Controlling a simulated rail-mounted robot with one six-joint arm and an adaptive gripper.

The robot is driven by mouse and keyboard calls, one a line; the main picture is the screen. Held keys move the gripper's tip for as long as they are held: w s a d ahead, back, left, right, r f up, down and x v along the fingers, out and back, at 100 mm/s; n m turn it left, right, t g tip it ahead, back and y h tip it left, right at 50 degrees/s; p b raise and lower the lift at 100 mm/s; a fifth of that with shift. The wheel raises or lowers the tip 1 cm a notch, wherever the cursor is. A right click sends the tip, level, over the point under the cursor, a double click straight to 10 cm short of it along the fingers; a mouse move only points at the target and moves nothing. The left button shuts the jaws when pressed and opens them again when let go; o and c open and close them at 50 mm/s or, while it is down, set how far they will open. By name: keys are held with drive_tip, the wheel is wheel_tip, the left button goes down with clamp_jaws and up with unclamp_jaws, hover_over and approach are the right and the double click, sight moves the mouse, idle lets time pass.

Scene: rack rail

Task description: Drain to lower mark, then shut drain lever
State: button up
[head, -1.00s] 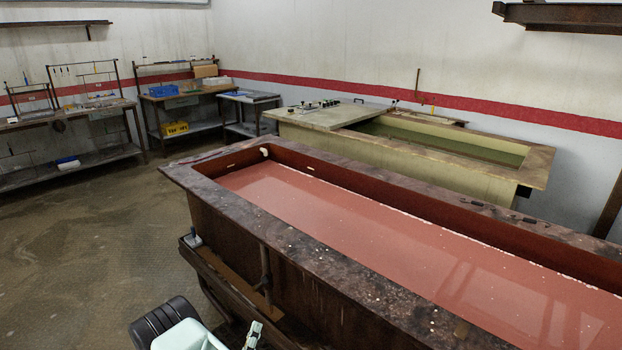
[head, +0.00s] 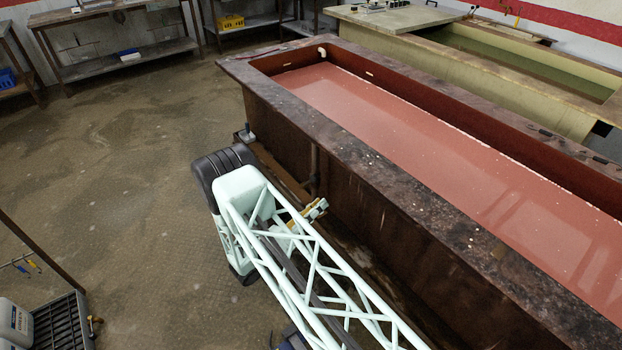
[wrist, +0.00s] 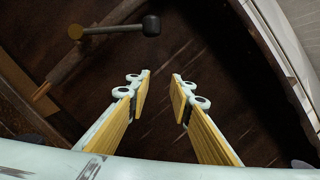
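The tank (head: 262,80) holds reddish liquid (head: 400,130); its surface lies below the rim. Two small pale marks or fittings show on its inner wall, one in the far corner (head: 322,52) and one on the long wall (head: 370,72), both above the liquid. In the wrist view a lever (wrist: 112,30) with a black ball knob (wrist: 151,25) lies roughly crosswise, beyond my fingertips and apart from them. I cannot make out the lever in the head view. My gripper (wrist: 160,85) is open and empty, with yellow pads; it also shows beside the tank's outer wall (head: 316,210).
A vertical pipe (head: 314,165) runs down the tank's near side above a ledge. A pale second tank (head: 480,65) stands behind. Shelved benches (head: 130,60) line the back. A black grated stand (head: 65,322) is at lower left. The floor between is clear.

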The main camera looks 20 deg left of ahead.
wheel_tip(320, 180, up, 3)
drive_tip(key=w+d+m+g+h, duration=0.1)
drive_tip(key=d+m+g+h, duration=0.15)
drive_tip(key=m+g, duration=0.3)
drive_tip(key=m+g+y+p, duration=0.4)
drive_tip(key=m+g+y, duration=0.45)
drive_tip(key=m, duration=0.85)
approach(312, 180)
drive_tip(key=w+a, duration=0.2)
drive_tip(key=a, duration=0.1)
drive_tip(key=shift+d+r, duration=0.15)
drive_tip(key=shift+r, duration=0.35)
drive_tip(key=shift+f, duration=0.1)
drive_tip(key=shift+s+b+x, duration=0.2)
drive_tip(key=shift+b+x, duration=0.85)
drive_tip(key=shift+x, duration=5.8)
drive_tip(key=shift+d, duration=0.2)
drive_tip(key=shift+c, duration=0.2)
